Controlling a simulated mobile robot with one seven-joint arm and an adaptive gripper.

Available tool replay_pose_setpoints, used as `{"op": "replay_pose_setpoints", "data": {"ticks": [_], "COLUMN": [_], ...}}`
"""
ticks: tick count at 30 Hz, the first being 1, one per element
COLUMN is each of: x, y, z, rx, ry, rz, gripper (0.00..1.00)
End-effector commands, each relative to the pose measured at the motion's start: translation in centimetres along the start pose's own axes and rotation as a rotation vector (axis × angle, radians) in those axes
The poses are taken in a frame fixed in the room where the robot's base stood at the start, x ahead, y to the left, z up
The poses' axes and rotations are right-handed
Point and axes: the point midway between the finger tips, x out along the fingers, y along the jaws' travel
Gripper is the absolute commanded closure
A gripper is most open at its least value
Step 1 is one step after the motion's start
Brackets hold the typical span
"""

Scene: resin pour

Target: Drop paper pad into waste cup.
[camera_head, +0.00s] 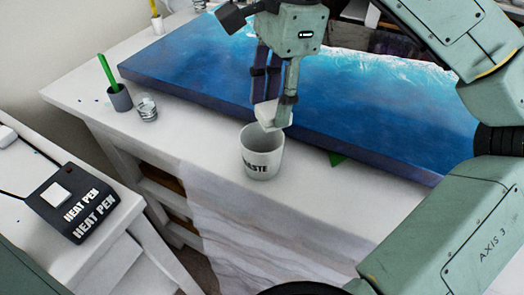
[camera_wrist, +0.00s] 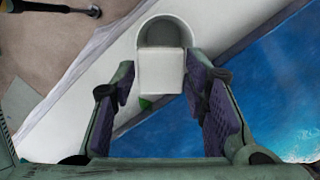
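The white paper pad (camera_head: 267,115) is between the fingertips of my gripper (camera_head: 274,108). In the wrist view the pad (camera_wrist: 162,73) shows as a pale square between the two purple-padded fingers of my gripper (camera_wrist: 160,75). The fingers stand well apart, about the pad's width. The waste cup (camera_head: 261,160) is white, upright and marked WASTE, on the white table. The pad is above the cup's far rim in the head view. In the wrist view the cup (camera_wrist: 165,33) shows beyond the pad, which hides part of its opening.
A blue ocean resin panel (camera_head: 205,68) lies behind the cup, partly under my gripper. A grey holder (camera_head: 120,98) with a green stick and a small glass (camera_head: 147,108) stand to the left. A heat pen box (camera_head: 72,203) sits on the side table. A green piece (camera_head: 337,159) lies right of the cup.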

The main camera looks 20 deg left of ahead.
Motion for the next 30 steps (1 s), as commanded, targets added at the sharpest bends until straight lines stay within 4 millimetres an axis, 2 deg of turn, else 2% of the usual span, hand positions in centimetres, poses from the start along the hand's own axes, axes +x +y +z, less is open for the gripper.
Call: {"op": "replay_pose_setpoints", "data": {"ticks": [7, 17, 20, 30], "x": [0.0, -0.2, -1.0, -6.1], "y": [0.0, 0.0, 0.0, 0.0], "z": [0.0, 0.0, -0.1, 0.0], "rx": [0.0, 0.001, 0.004, 0.004], "ry": [0.0, 0.001, 0.003, 0.003], "rz": [0.0, 0.0, -0.001, -0.001], "gripper": [0.4, 0.4, 0.4, 0.4]}}
